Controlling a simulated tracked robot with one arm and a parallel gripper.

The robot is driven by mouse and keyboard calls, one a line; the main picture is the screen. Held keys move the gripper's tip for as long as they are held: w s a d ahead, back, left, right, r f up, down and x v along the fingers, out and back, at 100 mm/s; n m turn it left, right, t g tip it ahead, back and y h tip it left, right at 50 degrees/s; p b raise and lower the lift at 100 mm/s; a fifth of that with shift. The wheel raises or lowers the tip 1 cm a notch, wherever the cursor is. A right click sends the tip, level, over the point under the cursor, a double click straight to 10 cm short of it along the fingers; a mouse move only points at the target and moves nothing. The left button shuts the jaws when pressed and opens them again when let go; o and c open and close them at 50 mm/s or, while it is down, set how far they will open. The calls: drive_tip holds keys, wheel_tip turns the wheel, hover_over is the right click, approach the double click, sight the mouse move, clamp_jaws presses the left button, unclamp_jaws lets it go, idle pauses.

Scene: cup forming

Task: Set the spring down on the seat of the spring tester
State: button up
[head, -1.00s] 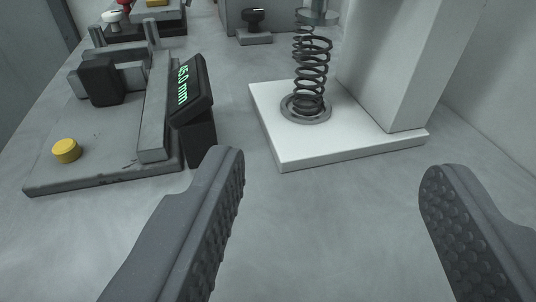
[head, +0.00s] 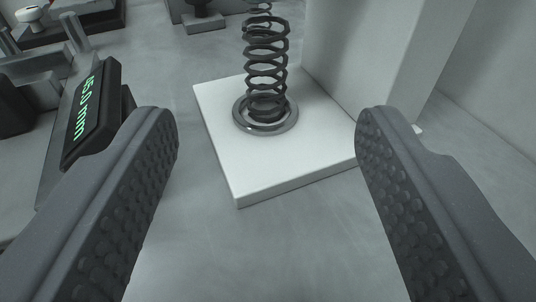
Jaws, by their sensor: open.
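The spring (head: 266,62), a dark coil, stands upright on the seat (head: 241,119), a grey metal ring on the white base of the spring tester (head: 233,165). The coil's lower end sits within the ring, and its top runs close to the upper picture edge. My gripper (head: 268,125) is open and empty. Its two ridged fingers are spread wide on either side of the base in the picture, nearer to the camera than the spring, and do not touch it.
The tester's pale column (head: 355,55) rises behind and right of the spring. A measuring device with a green "15.0 mm" display (head: 88,112) stands at left, close to my left finger. A small dark-knobbed fixture (head: 203,18) is at the back. Bare grey bench lies in front of the base.

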sight(267, 46)
drive_tip(key=w, duration=0.3)
drive_tip(key=w+f+b, duration=0.1)
drive_tip(key=w, duration=0.2)
drive_tip(key=w+a+b, duration=0.1)
drive_tip(key=w, duration=0.2)
drive_tip(key=shift+w+f, duration=0.25)
drive_tip(key=shift+f, duration=0.05)
drive_tip(key=shift+w, duration=0.9)
drive_tip(key=shift+c, duration=0.4)
drive_tip(key=c, duration=1)
drive_tip(key=o, duration=1)
drive_tip(key=shift+o, duration=0.2)
drive_tip(key=shift+s, duration=0.1)
drive_tip(key=s+d+r+p, duration=0.1)
drive_tip(key=s+r+p, duration=0.1)
drive_tip(key=s, duration=1.1)
drive_tip(key=shift+s+p, duration=0.25)
drive_tip(key=shift+p, duration=0.1)
